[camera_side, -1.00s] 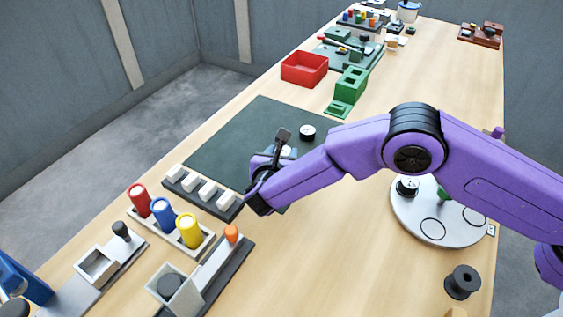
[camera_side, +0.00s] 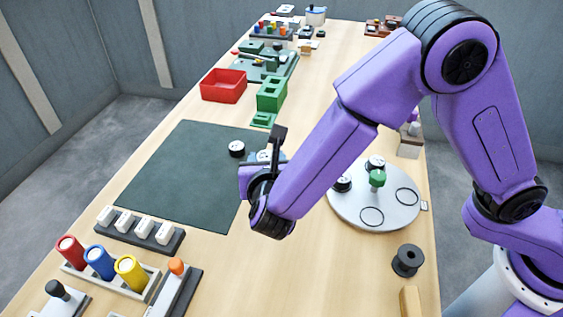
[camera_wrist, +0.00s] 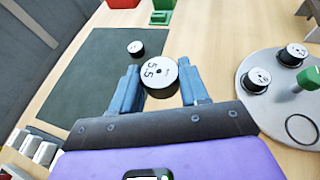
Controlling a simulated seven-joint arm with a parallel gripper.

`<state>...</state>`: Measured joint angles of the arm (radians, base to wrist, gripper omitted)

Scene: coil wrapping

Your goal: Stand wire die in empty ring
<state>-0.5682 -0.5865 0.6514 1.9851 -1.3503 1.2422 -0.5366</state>
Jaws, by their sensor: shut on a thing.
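My gripper (camera_wrist: 160,88) is shut on a round white-topped wire die (camera_wrist: 159,73) marked 5.5, with blue fingers on both sides of it. In the side view my gripper (camera_side: 262,166) is at the right edge of the dark mat, and the held die (camera_side: 265,155) is partly hidden by it. A grey round plate (camera_side: 345,208) stands to its right, with a green knob (camera_side: 377,178) in the middle. Two dies (camera_side: 342,183) (camera_side: 375,163) stand on the plate. Two outlined rings, front ring (camera_side: 371,216) and right ring (camera_side: 407,197), are empty.
Another die (camera_side: 237,149) stands on the dark green mat (camera_side: 170,175). A black spool (camera_side: 408,260) stands in front of the plate. A green block holder (camera_side: 271,95) and a red bin (camera_side: 223,86) lie behind. Bare table separates mat and plate.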

